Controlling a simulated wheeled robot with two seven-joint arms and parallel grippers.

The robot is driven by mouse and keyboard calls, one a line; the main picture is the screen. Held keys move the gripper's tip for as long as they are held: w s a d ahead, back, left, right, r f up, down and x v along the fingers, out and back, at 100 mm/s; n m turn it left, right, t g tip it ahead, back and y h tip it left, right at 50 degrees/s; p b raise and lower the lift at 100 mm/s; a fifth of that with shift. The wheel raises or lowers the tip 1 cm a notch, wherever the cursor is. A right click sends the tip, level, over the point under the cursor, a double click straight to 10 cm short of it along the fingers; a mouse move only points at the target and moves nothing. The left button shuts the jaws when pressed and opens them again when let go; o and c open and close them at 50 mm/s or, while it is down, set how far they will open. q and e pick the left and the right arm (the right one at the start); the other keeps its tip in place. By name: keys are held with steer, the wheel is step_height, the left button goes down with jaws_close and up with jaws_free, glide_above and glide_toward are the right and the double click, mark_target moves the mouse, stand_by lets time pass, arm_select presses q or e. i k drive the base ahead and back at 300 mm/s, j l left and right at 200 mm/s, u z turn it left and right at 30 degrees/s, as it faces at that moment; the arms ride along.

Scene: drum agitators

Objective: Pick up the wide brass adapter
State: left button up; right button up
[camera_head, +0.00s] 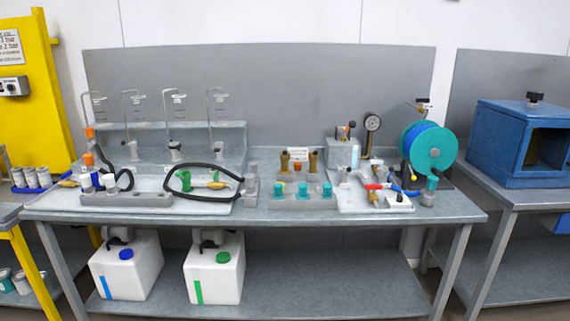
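Two upright brass-coloured fittings stand at the back of the grey rack in the middle of the bench: a left brass fitting (285,162) and a right brass fitting (314,161). I cannot tell for sure which is the wide brass adapter; the left one looks slightly wider at its top. A small orange piece (297,167) stands between them. Teal-topped pieces (302,190) stand in the front row of the rack. Another brass-coloured part (373,196) lies at the right near a red handle. Neither of my grippers is in view.
The bench (300,214) has a clear front strip. A black hose loop (200,196) lies left of the rack. A gauge (372,122) and a teal-and-blue reel (430,147) stand to the right. White canisters (215,273) sit below. A blue cabinet (525,140) is at far right.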

mark_target(284, 169)
steer(key=i+j+u, duration=0.2)
steer(key=i, duration=0.3)
steer(key=i+j+u, duration=0.25)
steer(key=i, duration=0.25)
steer(key=l, duration=0.1)
